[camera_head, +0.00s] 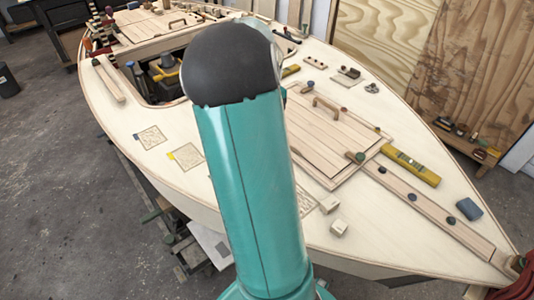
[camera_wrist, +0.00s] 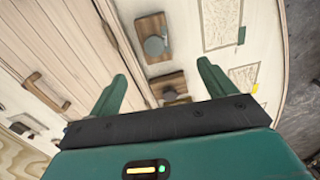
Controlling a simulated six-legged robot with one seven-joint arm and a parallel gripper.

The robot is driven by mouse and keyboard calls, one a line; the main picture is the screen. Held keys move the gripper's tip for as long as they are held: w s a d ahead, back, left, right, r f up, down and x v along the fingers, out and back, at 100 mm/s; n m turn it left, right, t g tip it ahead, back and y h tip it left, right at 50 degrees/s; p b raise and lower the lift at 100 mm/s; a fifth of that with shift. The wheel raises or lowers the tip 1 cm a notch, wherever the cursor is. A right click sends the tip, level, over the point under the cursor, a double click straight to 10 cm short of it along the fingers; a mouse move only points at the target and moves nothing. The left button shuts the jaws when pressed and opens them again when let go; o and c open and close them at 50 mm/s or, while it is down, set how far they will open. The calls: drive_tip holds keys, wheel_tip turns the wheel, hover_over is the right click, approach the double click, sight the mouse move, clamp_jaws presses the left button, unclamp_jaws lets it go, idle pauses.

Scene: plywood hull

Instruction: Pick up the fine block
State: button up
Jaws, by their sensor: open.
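I cannot tell which piece is the fine block; no readable label shows. In the wrist view a wooden block with a round grey knob (camera_wrist: 152,38) lies on the pale deck beyond the fingertips. A second wooden block (camera_wrist: 168,86) lies nearer, between my fingers in the picture, with another brown piece just below it partly hidden by my gripper. My gripper (camera_wrist: 163,82) is open and empty, above the deck. In the head view my arm hides the gripper and part of the deck. Two small pale blocks (camera_head: 329,203) (camera_head: 339,227) sit right of my arm.
A slatted hatch with a handle (camera_head: 335,130) lies beside the blocks. Patterned squares with coloured tags (camera_head: 150,138) (camera_head: 187,157) lie on the deck. A yellow level (camera_head: 410,165) and a blue-grey block (camera_head: 468,208) are at the right. An open cockpit (camera_head: 155,80) is at the left.

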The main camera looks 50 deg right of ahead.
drive_tip(key=f, duration=0.6)
drive_tip(key=d+f, duration=0.1)
drive_tip(key=f, duration=0.2)
drive_tip(key=shift+s, duration=0.3)
drive_tip(key=f, duration=0.5)
drive_tip(key=shift+w+f, duration=0.2)
drive_tip(key=shift+f, duration=0.05)
drive_tip(key=c, duration=1.2)
drive_tip(key=shift+r, duration=0.15)
